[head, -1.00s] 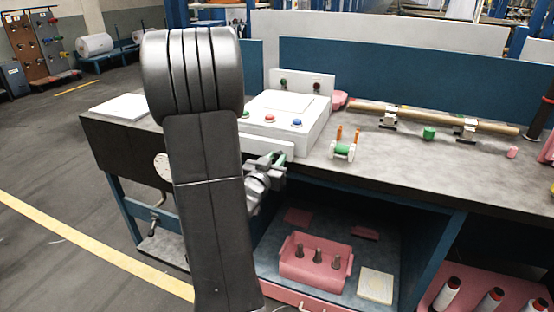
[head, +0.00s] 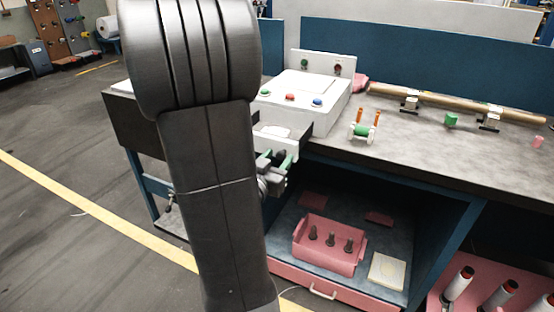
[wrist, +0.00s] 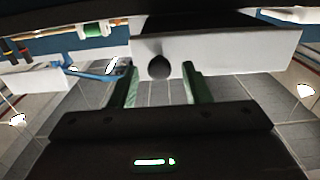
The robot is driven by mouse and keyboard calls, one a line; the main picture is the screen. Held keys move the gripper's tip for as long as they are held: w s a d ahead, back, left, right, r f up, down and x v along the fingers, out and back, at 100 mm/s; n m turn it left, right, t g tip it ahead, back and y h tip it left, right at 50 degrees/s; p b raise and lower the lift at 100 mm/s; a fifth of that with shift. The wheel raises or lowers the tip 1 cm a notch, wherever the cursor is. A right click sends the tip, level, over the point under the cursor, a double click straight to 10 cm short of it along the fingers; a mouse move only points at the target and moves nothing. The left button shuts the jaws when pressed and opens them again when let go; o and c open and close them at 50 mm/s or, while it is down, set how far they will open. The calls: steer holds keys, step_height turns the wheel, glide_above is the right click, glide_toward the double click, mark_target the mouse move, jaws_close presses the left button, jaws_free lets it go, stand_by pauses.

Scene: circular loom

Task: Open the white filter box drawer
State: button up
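The white filter box (head: 330,112) stands on the workbench, just right of my arm in the head view. Its white drawer (head: 272,131) appears pulled out toward the bench's front edge, partly hidden by my arm. In the wrist view the white drawer front (wrist: 235,52) spans the upper middle, with a dark round knob (wrist: 158,67) on it. My gripper (wrist: 160,78) is open, its two green fingers on either side of the knob with gaps showing. In the head view my gripper (head: 277,162) is low in front of the drawer.
The workbench (head: 425,150) extends right, holding a green spool (head: 361,132) and a long brown roll (head: 455,103). Below is a shelf with a pink bin (head: 329,244). Open floor (head: 60,220) lies left.

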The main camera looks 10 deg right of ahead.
steer(key=shift+s+a, duration=0.1)
steer(key=v, duration=1.3)
steer(key=shift+s, duration=0.2)
steer(key=shift+a, duration=0.15)
steer(key=shift+w, duration=0.1)
stand_by(0.4)
steer(key=shift+x, duration=6.55)
steer(key=shift+x, duration=1.15)
